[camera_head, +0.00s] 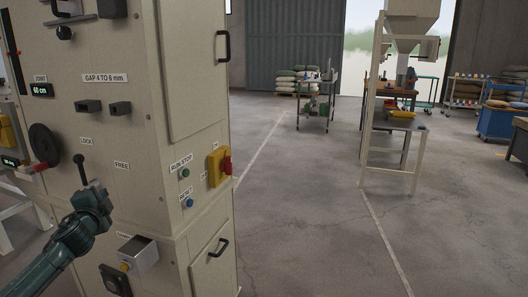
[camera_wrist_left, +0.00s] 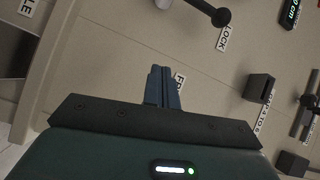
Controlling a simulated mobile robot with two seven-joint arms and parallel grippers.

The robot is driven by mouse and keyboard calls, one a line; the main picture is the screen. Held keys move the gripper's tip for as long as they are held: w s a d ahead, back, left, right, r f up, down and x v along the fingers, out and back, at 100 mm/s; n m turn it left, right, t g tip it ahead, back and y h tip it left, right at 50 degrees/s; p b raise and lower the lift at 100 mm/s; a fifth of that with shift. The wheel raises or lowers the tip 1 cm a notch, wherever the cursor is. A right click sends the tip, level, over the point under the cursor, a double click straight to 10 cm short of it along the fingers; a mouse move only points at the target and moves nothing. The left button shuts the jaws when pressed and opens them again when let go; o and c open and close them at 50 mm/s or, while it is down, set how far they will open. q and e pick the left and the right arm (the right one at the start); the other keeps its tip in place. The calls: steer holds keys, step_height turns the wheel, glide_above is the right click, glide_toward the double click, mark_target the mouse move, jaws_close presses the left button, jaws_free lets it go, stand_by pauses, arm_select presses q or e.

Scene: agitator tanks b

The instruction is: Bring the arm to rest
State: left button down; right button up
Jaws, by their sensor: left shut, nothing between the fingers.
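My left arm comes in from the lower left, and its dark teal left gripper (camera_head: 98,196) is in front of the cream cabinet (camera_head: 180,85). In the left wrist view the two fingers (camera_wrist_left: 162,76) are together and hold nothing. Behind them the FREE label is partly covered. A lever with a black knob (camera_head: 80,159) stands by the LOCK label (camera_head: 86,141); it also shows at the top of the left wrist view (camera_wrist_left: 221,17), apart from the fingers. The lever's lower end is hidden by my gripper in the head view. My right gripper is not in view.
The cabinet face carries a black handwheel (camera_head: 44,145), two dark blocks (camera_head: 120,108), a yellow-and-red switch (camera_head: 220,166), green and blue buttons, and a small metal box (camera_head: 137,252) below. Open concrete floor (camera_head: 300,220) lies to the right, with a hopper stand (camera_head: 395,150) and carts farther back.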

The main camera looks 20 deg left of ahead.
arm_select(q)
steer(key=s+d+f+n+h, duration=0.1)
steer(key=d+f+h, duration=0.4)
steer(key=d, duration=0.4)
steer(key=s+d+f+h, duration=0.1)
steer(key=d+f+h, duration=0.1)
steer(key=d+f, duration=0.6)
steer(key=s+d+f+g+h, duration=0.1)
steer(key=s+d+f+h, duration=0.2)
steer(key=s+d, duration=0.6)
steer(key=s+d+f+g+h, duration=0.15)
steer(key=s+d+f, duration=0.35)
steer(key=d, duration=0.8)
steer(key=s+d+r+n+h, duration=0.2)
steer(key=s+d+r+n, duration=0.2)
steer(key=s+d+r, duration=0.45)
step_height(320, 180, up, 9)
steer(key=s+a+n+g+y+p, duration=0.1)
steer(key=s+g+p, duration=0.1)
steer(key=p, duration=2.2)
steer(key=shift+a+p, duration=0.3)
steer(key=shift+a, duration=0.1)
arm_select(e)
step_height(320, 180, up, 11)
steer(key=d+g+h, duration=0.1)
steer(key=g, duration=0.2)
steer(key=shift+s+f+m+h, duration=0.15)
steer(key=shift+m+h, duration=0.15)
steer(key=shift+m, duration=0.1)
